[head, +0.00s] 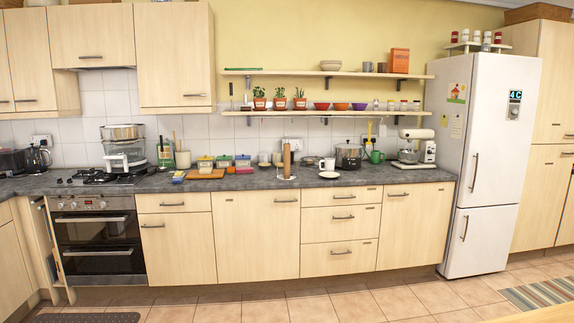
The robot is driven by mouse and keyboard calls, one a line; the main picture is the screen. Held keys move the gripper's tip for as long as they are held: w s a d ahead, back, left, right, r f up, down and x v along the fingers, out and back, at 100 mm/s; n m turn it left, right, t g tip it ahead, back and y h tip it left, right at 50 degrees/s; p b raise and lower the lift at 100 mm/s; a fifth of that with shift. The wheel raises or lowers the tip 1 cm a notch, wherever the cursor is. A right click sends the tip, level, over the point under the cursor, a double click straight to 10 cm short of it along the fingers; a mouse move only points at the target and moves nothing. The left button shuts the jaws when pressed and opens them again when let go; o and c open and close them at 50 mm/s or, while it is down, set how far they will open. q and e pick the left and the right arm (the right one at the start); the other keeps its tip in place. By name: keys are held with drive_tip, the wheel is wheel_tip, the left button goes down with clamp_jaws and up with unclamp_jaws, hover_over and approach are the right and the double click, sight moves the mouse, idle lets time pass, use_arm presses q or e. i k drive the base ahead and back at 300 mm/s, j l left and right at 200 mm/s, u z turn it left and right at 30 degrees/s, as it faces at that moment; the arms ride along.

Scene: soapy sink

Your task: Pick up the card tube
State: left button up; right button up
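A brown upright tube (287,160), which looks like the card tube, stands on the dark grey countertop (240,182) near the middle of the head view. It appears to stand on a small pale round base at its foot, like a roll holder. It looks bare, and nothing stands in front of it. Neither of my grippers shows in the head view.
A white cup (327,164) and a white saucer (329,175) are right of the tube. A wooden board (204,174) and several small tubs lie to its left. Shelves (330,73) hang above. The tiled floor (330,306) before the cabinets is largely clear.

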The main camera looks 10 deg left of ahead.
sight(286, 146)
drive_tip(key=u, duration=0.3)
drive_tip(key=j+u, duration=0.15)
drive_tip(key=j, duration=0.2)
drive_tip(key=i+j+u, duration=0.2)
drive_tip(key=j, duration=0.15)
drive_tip(key=j+u, duration=0.15)
drive_tip(key=j, duration=0.25)
drive_tip(key=i+j, duration=0.4)
drive_tip(key=i+j+z, duration=0.1)
drive_tip(key=i+j, duration=0.25)
drive_tip(key=i, duration=0.25)
